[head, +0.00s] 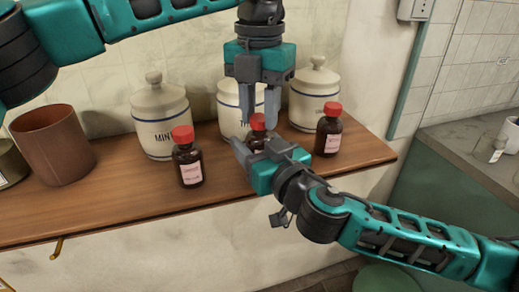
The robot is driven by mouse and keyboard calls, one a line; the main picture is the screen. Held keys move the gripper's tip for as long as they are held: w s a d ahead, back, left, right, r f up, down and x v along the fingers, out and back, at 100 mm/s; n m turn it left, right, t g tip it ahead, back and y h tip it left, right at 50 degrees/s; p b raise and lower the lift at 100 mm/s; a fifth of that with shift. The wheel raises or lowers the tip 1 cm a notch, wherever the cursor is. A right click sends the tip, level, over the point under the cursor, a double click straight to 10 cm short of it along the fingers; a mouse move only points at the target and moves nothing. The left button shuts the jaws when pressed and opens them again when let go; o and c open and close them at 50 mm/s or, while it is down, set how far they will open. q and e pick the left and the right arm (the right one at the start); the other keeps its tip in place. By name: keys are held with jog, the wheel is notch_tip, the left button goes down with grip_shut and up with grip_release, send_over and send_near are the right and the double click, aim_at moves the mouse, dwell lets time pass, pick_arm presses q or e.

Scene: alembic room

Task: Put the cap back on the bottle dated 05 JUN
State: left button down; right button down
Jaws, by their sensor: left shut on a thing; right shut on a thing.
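Three dark brown bottles with red caps and pale labels stand on the wooden shelf (110,212): a left bottle (188,166), a middle bottle (257,138) and a right bottle (327,138). The label dates are too small to read. My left gripper (258,122) points down from above, shut on the red cap (257,121) at the top of the middle bottle. My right gripper (252,147) reaches in from the right, shut on the middle bottle's body and hiding most of it. Whether this cap is seated or only resting there, I cannot tell.
Three cream lidded jars, a left jar (160,118), a middle jar (232,108) and a right jar (314,97), stand behind the bottles. A brown cylindrical pot (52,148) stands at left. A grey counter (470,150) lies at right. The shelf's front left is clear.

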pick_arm(q)
jog(key=c, duration=0.7)
grip_release()
jog(key=shift+r, duration=0.1)
notch_tip(320, 180, up, 12)
pick_arm(e)
jog(key=shift+c, duration=1.2)
grip_release()
pick_arm(q)
jog(key=shift+f+b, duration=0.7)
jog(key=shift+f, duration=0.15)
pick_arm(e)
jog(key=v, duration=1.3)
